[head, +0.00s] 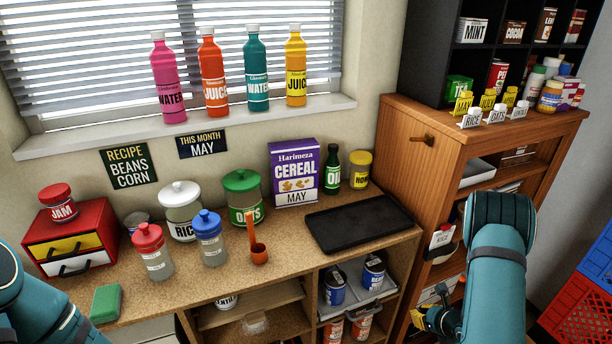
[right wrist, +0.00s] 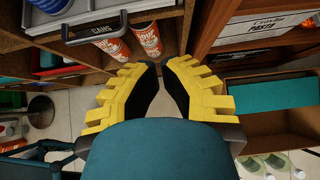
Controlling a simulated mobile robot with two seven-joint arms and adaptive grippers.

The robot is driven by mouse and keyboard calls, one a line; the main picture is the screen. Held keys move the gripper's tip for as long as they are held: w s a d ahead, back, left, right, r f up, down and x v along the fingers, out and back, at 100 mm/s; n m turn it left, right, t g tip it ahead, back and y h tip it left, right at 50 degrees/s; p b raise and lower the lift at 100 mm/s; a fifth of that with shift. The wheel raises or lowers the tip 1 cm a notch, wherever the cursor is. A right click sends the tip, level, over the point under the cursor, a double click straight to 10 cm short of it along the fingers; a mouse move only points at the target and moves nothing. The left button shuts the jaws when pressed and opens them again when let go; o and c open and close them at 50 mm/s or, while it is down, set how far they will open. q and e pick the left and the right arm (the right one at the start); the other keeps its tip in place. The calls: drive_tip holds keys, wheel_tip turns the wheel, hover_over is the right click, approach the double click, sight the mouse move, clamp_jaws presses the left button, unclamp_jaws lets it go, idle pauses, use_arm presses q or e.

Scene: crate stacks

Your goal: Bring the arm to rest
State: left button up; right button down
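My right arm (head: 494,255) hangs in front of the wooden cabinet at the right of the head view. Only a small yellow part of the right gripper (head: 424,319) shows below it, by the cabinet's lower shelves. In the right wrist view the yellow fingers of the right gripper (right wrist: 161,68) come together at the tips, with only a thin gap and nothing between them. My left arm (head: 35,305) shows at the lower left of the head view. Its gripper is out of view.
The wooden cabinet (head: 408,117) stands close to the right arm. The counter (head: 310,262) carries jars, a cereal box (head: 294,172) and a black tray (head: 360,221). Red and blue crates (head: 572,318) stand at far right. Soup cans (right wrist: 148,38) sit near the fingers.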

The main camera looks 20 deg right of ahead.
drive_tip(key=s+a+f+n+g+y, duration=0.1)
drive_tip(key=s+a+n+g+y, duration=0.15)
drive_tip(key=s+a+n, duration=0.4)
drive_tip(key=s+a+f+n+g+y, duration=0.1)
drive_tip(key=a+n+g, duration=0.3)
drive_tip(key=a, duration=0.6)
drive_tip(key=s+a+f+n+g+y, duration=0.1)
drive_tip(key=s+a+n+g, duration=0.3)
drive_tip(key=a, duration=0.4)
drive_tip(key=w+a+r+n+t, duration=0.1)
drive_tip(key=a+r+n, duration=0.1)
drive_tip(key=a+n, duration=0.4)
drive_tip(key=w+a+r+n+t+h, duration=0.1)
drive_tip(key=a+n, duration=0.5)
drive_tip(key=n, duration=0.6)
drive_tip(key=shift+w+r+n+t, duration=0.15)
drive_tip(key=shift+r+n+t, duration=0.2)
drive_tip(key=shift+r, duration=0.5)
drive_tip(key=shift+a+h, duration=0.1)
drive_tip(key=shift+h, duration=0.15)
